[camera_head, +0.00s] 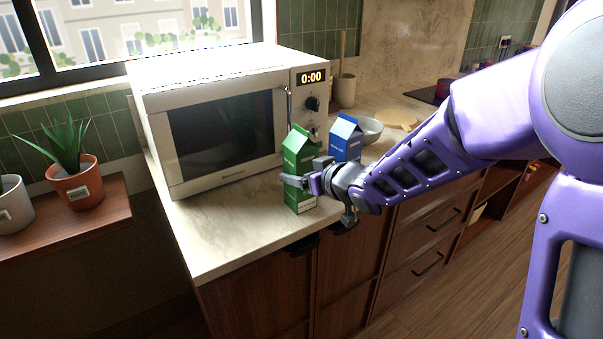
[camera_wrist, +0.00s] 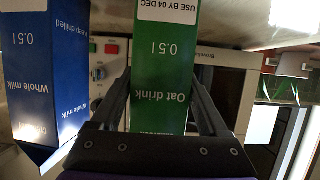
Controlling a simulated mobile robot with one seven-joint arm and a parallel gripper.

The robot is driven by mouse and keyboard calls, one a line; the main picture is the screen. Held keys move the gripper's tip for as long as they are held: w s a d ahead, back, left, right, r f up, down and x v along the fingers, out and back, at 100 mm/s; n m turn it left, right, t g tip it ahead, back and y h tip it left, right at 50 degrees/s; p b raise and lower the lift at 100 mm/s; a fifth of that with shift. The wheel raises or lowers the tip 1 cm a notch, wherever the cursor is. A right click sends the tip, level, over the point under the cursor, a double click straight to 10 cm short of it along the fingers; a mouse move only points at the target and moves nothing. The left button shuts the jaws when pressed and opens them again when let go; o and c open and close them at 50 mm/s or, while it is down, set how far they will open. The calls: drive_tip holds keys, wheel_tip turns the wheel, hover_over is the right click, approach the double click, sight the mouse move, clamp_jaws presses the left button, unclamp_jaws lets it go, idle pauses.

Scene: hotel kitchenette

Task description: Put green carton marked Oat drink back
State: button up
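The green carton marked Oat drink (camera_head: 299,152) stands upright at the front of the counter, before the microwave's right side. In the wrist view the green carton (camera_wrist: 163,65) fills the middle, its print upside down. My gripper (camera_head: 308,174) has one finger on each side of it. In the wrist view both fingertips of my gripper (camera_wrist: 160,78) meet the carton's side edges, so it looks shut on the carton. Whether the carton's base touches the counter is hard to tell.
A blue Whole milk carton (camera_head: 345,138) stands close by on the right and also shows in the wrist view (camera_wrist: 45,75). Behind are a white microwave (camera_head: 222,175), a pale bowl (camera_head: 371,130) and a utensil pot (camera_head: 344,91). The counter's front left (camera_head: 215,240) is clear.

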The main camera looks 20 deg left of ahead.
drive_tip(key=shift+o, duration=1.3)
drive_tip(key=shift+r, duration=0.3)
drive_tip(key=p+v, duration=0.3)
drive_tip(key=v, duration=0.9)
drive_tip(key=shift+f+p, duration=0.1)
drive_tip(key=shift+p, duration=0.2)
